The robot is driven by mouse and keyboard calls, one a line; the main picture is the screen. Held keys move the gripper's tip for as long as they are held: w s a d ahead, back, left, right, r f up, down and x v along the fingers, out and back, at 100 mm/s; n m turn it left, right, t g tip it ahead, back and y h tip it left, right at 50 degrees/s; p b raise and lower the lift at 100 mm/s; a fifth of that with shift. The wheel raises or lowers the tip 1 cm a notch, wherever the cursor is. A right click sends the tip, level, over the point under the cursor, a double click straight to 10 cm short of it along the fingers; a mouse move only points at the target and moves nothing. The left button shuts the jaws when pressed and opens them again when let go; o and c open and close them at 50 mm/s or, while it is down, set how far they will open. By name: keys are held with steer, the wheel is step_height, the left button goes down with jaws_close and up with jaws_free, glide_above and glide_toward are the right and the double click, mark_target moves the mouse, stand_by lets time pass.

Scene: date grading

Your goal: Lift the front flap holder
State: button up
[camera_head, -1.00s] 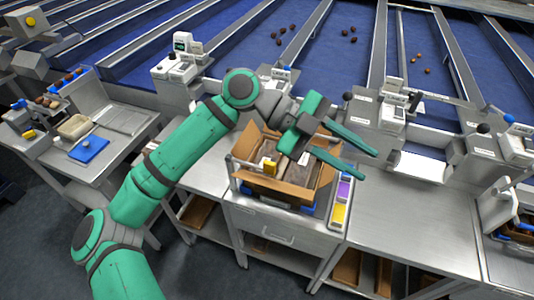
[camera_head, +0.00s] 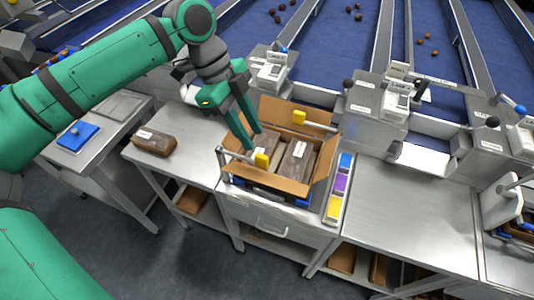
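The front flap holder is a grey bar with a yellow pad (camera_head: 262,160), at the front left of an open cardboard box (camera_head: 279,183). The pad is by the box's front-left edge; whether it touches a flap is unclear. A second yellow pad (camera_head: 299,117) on a bar stands at the back of the box. My gripper (camera_head: 255,140) points down over the left side of the box, just above and behind the front pad. Its two green fingers are apart, with nothing seen between them. They partly hide the box's left side.
Dark wrapped packs (camera_head: 296,157) lie in the box. A colored strip (camera_head: 337,190) is to its right. A wrapped pack (camera_head: 154,143) lies on the left table. The steel table (camera_head: 405,220) at right is clear. Grey machines (camera_head: 378,110) stand behind.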

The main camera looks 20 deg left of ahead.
mark_target(263, 156)
steer(key=x, duration=0.7)
steer(key=shift+s+f, duration=0.25)
steer(key=shift+f, duration=0.2)
steer(key=shift+w+d+f, duration=0.1)
steer(key=shift+d+f, duration=0.15)
steer(key=shift+f, duration=0.2)
steer(key=shift+w+a, duration=0.1)
steer(key=shift+w, duration=0.05)
jaws_close()
steer(key=shift+r, duration=0.15)
